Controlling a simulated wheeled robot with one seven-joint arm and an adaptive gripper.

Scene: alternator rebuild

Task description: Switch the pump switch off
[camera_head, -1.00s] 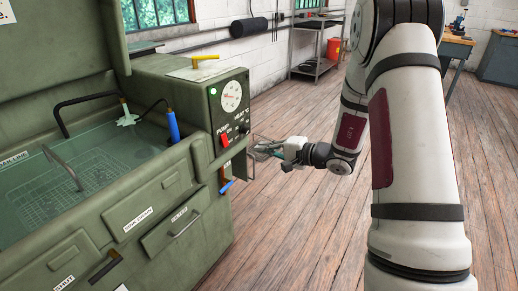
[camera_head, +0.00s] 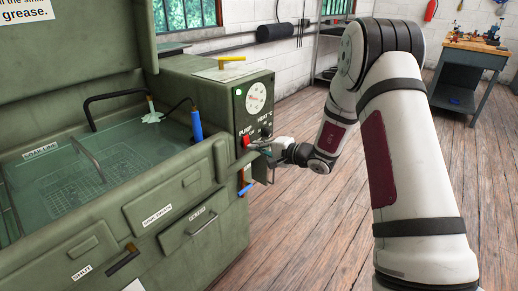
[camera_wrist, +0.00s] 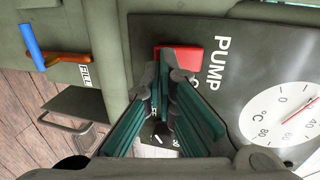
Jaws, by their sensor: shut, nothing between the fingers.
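The red pump switch (camera_head: 246,141) is on the dark control panel at the end of the green washer tank. In the wrist view the switch (camera_wrist: 190,58) is a red block beside the word PUMP. My gripper (camera_head: 257,147) is at the panel, right by the switch. In the wrist view my gripper (camera_wrist: 172,70) is shut and empty, its fingertips overlapping the switch's lower edge. I cannot tell whether they touch it. The fingertips hide part of the switch, and its on or off position is unclear.
A round temperature dial (camera_head: 256,97) and a lit green lamp (camera_head: 238,93) are on the same panel. A blue-handled valve lever (camera_head: 247,189) and a wire bracket sit below. The open tank (camera_head: 95,165) lies left.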

